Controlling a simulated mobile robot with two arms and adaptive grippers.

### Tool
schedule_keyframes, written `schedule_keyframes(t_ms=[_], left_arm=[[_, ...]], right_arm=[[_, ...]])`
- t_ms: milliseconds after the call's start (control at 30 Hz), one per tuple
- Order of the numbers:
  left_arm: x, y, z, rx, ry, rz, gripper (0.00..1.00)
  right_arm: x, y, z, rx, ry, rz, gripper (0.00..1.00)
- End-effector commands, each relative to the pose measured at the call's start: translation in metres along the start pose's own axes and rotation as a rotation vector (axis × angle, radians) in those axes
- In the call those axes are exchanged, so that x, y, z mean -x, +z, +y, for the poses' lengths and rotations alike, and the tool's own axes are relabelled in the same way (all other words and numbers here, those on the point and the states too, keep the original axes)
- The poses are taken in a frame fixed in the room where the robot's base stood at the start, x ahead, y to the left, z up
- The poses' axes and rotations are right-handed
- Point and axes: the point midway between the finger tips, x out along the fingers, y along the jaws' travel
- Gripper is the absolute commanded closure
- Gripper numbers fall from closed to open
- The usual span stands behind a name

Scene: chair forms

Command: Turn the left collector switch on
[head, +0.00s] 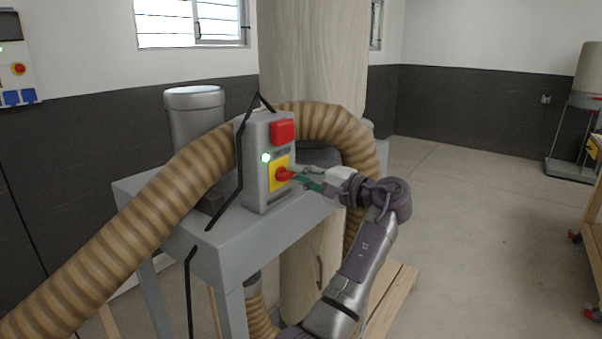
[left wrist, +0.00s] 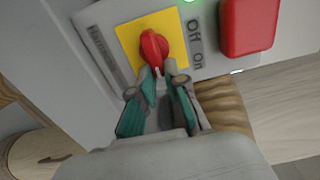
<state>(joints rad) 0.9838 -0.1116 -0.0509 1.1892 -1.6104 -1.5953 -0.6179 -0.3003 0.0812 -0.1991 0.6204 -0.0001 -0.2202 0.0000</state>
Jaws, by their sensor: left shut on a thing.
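A grey switch box (head: 256,190) stands on the metal frame of a dust collector. It carries a red rotary switch (head: 283,174) on a yellow plate, with a red block (head: 283,132) above it. My left gripper (head: 293,174) is at the rotary switch and shut on its knob. In the left wrist view the two green-padded fingers (left wrist: 160,75) pinch the lower end of the red knob (left wrist: 154,46). The yellow plate (left wrist: 128,42) lies behind it, with "Off" and "On" printed beside it. A green light (head: 266,157) glows on the box. My right gripper is not in view.
A ribbed tan hose (head: 140,220) curves around the box, and a large cloth bag (head: 312,60) rises behind it. Black cables run beside the box. A wooden pallet (head: 392,300) lies below. Open floor (head: 470,220) spreads to the right.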

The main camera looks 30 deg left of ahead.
Motion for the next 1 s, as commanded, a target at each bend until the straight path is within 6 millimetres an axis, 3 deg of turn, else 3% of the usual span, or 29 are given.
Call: schedule_keyframes(t_ms=[367, 400, 533, 833, 1000], left_arm=[[0.0, -0.001, -0.002, -0.003, -0.005, 0.003, 1.0], [0.0, -0.001, -0.002, -0.003, -0.005, 0.003, 0.82], [0.0, 0.0, -0.002, -0.003, -0.004, 0.002, 0.61], [0.001, 0.0, 0.0, -0.003, -0.001, 0.001, 0.61], [0.018, -0.001, 0.0, -0.004, -0.001, 0.003, 0.61]], right_arm=[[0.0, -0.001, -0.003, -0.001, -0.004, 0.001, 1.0], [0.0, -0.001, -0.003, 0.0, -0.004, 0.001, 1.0], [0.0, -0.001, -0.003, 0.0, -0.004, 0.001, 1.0], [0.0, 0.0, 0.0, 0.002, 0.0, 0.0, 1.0], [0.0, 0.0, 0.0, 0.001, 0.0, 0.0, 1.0]])
